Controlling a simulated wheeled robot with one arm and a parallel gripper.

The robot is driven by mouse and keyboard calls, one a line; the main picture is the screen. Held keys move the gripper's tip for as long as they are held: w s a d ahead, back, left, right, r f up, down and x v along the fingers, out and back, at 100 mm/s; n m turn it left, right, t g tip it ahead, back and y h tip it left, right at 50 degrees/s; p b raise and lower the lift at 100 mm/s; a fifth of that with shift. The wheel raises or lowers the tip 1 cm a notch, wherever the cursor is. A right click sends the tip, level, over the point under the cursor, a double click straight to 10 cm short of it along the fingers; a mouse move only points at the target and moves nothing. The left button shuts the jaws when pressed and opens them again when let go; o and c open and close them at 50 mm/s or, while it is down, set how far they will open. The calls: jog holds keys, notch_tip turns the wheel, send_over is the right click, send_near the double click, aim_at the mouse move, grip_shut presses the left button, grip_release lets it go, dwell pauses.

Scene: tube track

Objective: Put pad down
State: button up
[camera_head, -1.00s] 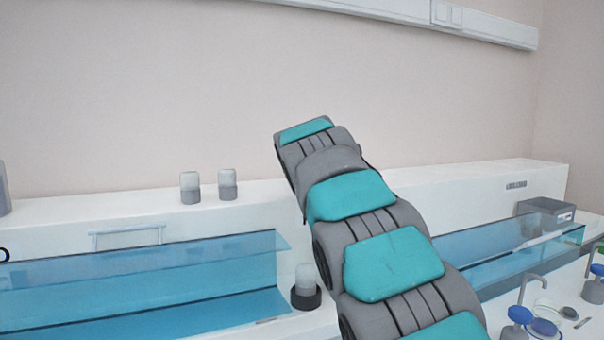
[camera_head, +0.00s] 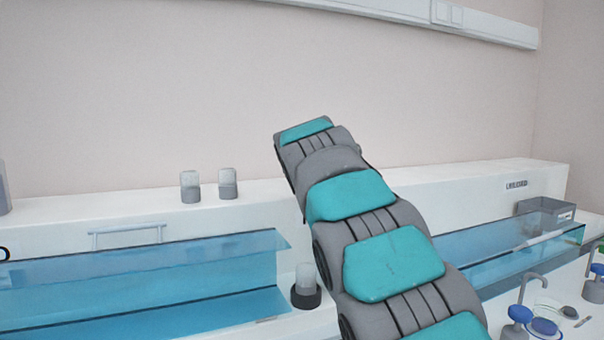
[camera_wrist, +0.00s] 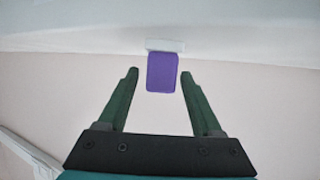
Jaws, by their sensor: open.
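A purple pad (camera_wrist: 162,72) with a pale strip along its top edge shows in the wrist view, just beyond and between the fingertips. My gripper (camera_wrist: 160,75) is open, with its two green fingers on either side of the pad and visible gaps to it. The pad seems to be at the edge of a pale surface (camera_wrist: 80,30); I cannot tell whether it rests on it. In the head view my arm blocks the middle, and neither the pad nor the fingers can be made out there.
A long blue transparent trough (camera_head: 140,285) lies left of my arm, another (camera_head: 510,255) right. Two small grey-and-clear containers (camera_head: 228,184) stand on the white ledge. A similar one (camera_head: 305,285) sits in a dark holder near my arm. A grey box (camera_head: 545,207) stands at right.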

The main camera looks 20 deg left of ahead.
jog(key=shift+r, duration=0.15)
jog(key=b+v, duration=0.1)
jog(key=v, duration=1.1)
jog(key=shift+s, duration=0.1)
